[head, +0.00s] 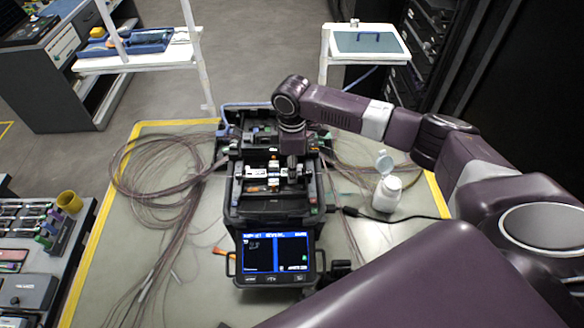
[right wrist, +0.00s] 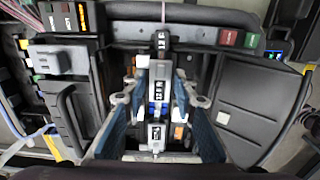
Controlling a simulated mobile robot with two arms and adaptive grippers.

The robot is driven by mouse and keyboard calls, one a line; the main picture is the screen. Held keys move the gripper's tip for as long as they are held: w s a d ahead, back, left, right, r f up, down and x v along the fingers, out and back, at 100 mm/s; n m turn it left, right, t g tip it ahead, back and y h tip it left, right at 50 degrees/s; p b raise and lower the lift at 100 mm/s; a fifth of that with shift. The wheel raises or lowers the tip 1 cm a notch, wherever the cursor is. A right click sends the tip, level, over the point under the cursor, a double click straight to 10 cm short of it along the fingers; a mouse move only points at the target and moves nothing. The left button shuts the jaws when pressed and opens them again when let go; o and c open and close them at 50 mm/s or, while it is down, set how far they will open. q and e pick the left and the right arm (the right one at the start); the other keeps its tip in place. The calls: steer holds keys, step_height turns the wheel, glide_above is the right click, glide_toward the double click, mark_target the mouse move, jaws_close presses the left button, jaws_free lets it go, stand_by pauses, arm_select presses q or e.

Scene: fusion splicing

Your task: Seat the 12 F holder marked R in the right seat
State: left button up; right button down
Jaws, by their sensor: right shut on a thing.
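The fusion splicer (head: 275,215) stands on the grey mat with its screen lit and its top open. My right gripper (head: 293,178) reaches down over the right side of its work area. The lettering is too small to read surely. The right seat is mostly hidden under the gripper and holder; I cannot tell whether the holder touches it. A pale holder (head: 257,171) sits on the splicer's left side. My left gripper is not in view.
Loose fibre coils (head: 150,180) lie left of the splicer. A white bottle (head: 387,193) and a black cable (head: 385,214) are at its right. A tool rack (head: 30,235) stands at far left.

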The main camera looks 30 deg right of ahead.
steer(key=shift+f, duration=0.1)
stand_by(0.4)
steer(key=c, duration=1.5)
jaws_free()
step_height(320, 180, up, 12)
steer(key=shift+f, duration=0.1)
